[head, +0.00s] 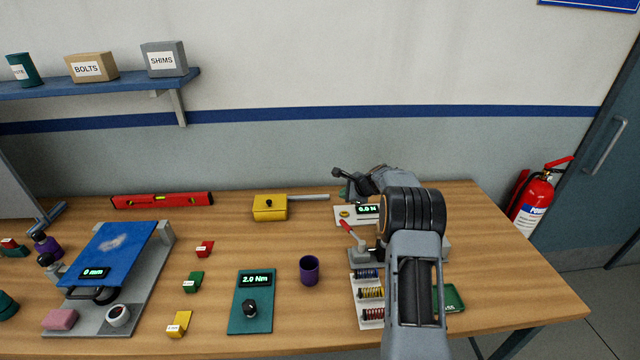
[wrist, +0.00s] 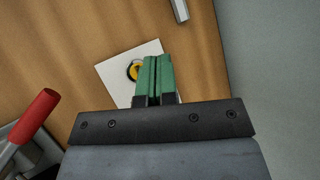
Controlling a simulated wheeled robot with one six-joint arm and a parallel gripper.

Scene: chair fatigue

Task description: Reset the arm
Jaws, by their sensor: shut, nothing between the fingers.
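My arm reaches out over the right part of the wooden table (head: 530,300). My gripper (head: 342,190) is at the back of the table, above a white plate (head: 344,221) with a yellow button and a lit display (head: 368,209). In the wrist view my gripper's green fingers (wrist: 155,75) are together, with nothing seen between them. They partly cover the white plate (wrist: 115,70) and its round yellow button (wrist: 132,70). I cannot tell how far the fingertips are above the plate.
A red-handled lever (head: 348,229) stands close in front of my gripper. Springs on a white board (head: 371,293), a purple cup (head: 309,270) and a teal dial box (head: 252,300) lie nearer. A yellow block with a grey rod (head: 270,207) is left. A blue shelf (head: 110,84) hangs at upper left.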

